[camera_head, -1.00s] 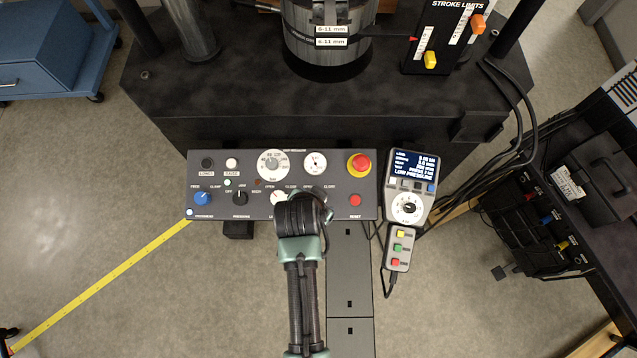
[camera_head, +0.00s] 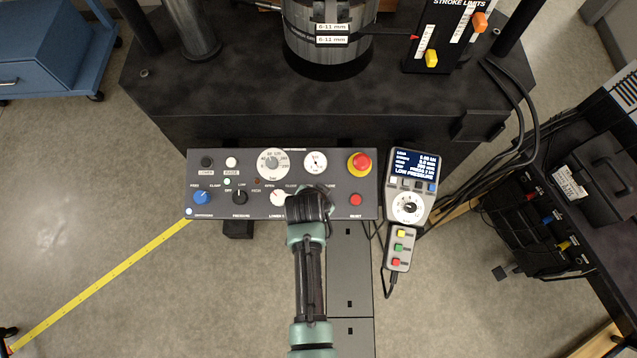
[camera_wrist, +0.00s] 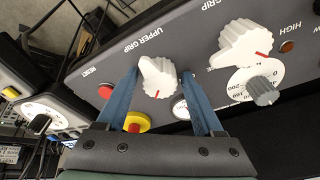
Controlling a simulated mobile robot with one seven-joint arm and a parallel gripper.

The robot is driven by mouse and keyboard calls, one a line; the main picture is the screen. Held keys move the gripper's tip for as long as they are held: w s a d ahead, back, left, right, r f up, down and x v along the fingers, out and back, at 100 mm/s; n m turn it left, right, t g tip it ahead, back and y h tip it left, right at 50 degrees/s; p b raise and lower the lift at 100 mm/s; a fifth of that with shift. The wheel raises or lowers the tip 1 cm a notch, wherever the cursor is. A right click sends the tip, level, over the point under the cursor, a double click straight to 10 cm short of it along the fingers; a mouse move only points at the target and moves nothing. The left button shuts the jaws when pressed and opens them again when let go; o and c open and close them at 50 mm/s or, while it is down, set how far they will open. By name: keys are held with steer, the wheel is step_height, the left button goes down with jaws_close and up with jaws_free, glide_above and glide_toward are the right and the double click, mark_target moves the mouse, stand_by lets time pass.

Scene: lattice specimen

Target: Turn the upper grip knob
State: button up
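The upper grip knob (camera_wrist: 158,77) is white with a red pointer mark and sits beside the "UPPER GRIP" label in the wrist view. My gripper (camera_wrist: 162,73) has its two blue fingers on either side of the knob, spread wide. A gap shows on the right; I cannot tell whether the left finger touches it. In the head view my gripper (camera_head: 312,203) covers the knob on the dark control panel (camera_head: 335,212). The similar lower grip knob (camera_wrist: 243,42) is to the right in the wrist view and shows left of my gripper in the head view (camera_head: 278,198).
A grey pressure knob (camera_wrist: 264,92), a red reset button (camera_wrist: 105,91) and a yellow-and-red emergency stop (camera_wrist: 137,122) are close to my fingers. A handheld pendant (camera_head: 409,207) stands right of the panel. The press frame (camera_head: 200,100) lies behind.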

jaws_close()
steer(key=shift+n, duration=0.4)
steer(key=n+p, duration=0.1)
steer(key=n, duration=0.2)
steer(key=shift+r+n+y, duration=0.1)
steer(key=shift+n+y, duration=0.3)
steer(key=n, duration=0.4)
steer(key=shift+n+y+p, duration=0.3)
steer(key=shift+y+p, duration=0.1)
steer(key=n, duration=0.4)
steer(key=shift+d+n+y, duration=0.1)
steer(key=shift+n+y, duration=0.2)
steer(key=shift+y, duration=0.1)
steer(key=shift+n+g+b, duration=0.3)
steer(key=shift+n+b, duration=0.15)
steer(key=shift+n, duration=1.85)
steer(key=shift+y, duration=0.3)
